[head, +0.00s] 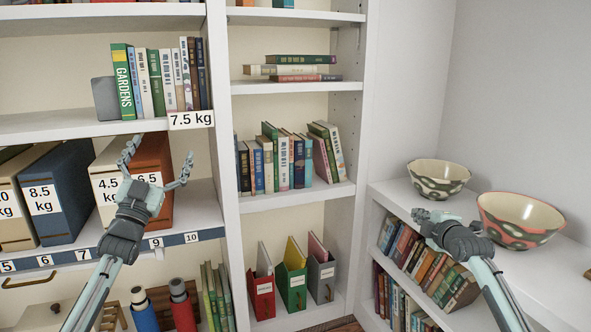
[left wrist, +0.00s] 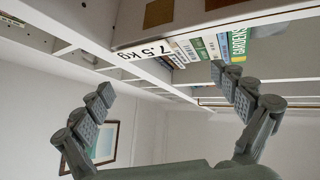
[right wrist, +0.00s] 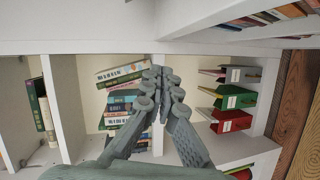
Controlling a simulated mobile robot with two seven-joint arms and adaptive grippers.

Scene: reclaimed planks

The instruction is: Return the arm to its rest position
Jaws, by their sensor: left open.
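My left gripper (head: 160,160) is open and empty, in front of the left bookcase, just below the shelf edge with the 7.5 kg label (head: 191,120). In the left wrist view, its two fingers (left wrist: 161,80) stand wide apart with nothing between them. My right gripper (head: 420,214) is at the right, in front of the low white bookcase and left of the coral-rimmed bowl (head: 518,217). In the right wrist view, its fingers (right wrist: 161,80) meet, with nothing visible held.
Behind the left gripper stand weight-labelled binders, an orange one (head: 153,172) and a blue one (head: 60,190). A blue bottle (head: 143,311) and a red bottle (head: 182,306) stand below the left arm.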

